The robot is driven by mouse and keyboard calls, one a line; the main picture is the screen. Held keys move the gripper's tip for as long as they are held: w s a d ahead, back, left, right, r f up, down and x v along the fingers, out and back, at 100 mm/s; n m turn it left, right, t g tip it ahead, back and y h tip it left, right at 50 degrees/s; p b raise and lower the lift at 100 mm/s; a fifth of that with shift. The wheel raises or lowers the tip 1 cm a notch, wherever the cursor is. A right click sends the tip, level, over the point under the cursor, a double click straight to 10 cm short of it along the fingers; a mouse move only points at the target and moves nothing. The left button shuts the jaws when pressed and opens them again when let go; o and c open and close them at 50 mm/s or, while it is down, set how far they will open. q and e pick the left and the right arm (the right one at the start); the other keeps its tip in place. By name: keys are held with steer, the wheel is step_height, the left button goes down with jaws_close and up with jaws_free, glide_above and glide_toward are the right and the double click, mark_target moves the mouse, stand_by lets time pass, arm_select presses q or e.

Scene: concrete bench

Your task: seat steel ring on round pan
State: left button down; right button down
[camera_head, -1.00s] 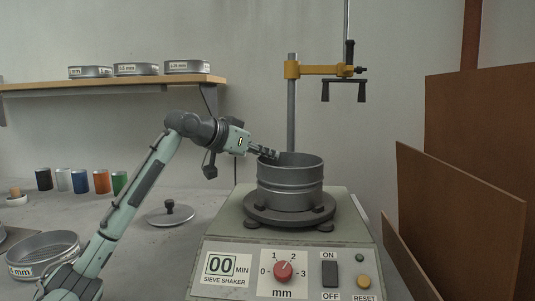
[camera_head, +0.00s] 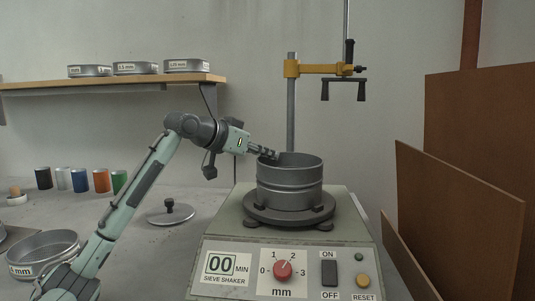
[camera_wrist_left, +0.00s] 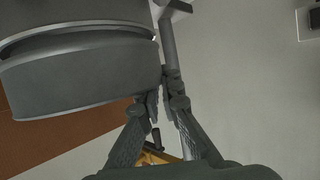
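The steel ring (camera_head: 290,169) is a grey metal cylinder on top of the round pan (camera_head: 290,198), which rests on the shaker's round plate. The two look lined up and level in the head view. In the left wrist view the picture is upside down, with the ring (camera_wrist_left: 85,80) below the pan (camera_wrist_left: 75,15) and a narrow groove between them; I cannot tell if the ring is fully down. My right gripper is not in view.
The sieve shaker (camera_head: 300,240) carries the stack. A yellow clamp (camera_head: 325,70) on a post hangs above it. A lid (camera_head: 171,213) and a labelled sieve (camera_head: 42,254) lie left on the bench. Brown boards (camera_head: 465,210) stand at the right.

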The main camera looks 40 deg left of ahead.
arm_select(q)
steer(key=shift+f, duration=0.4)
stand_by(0.3)
steer(key=c, duration=1.6)
jaws_free()
steer(key=shift+c, duration=0.2)
steer(key=v, duration=1.2)
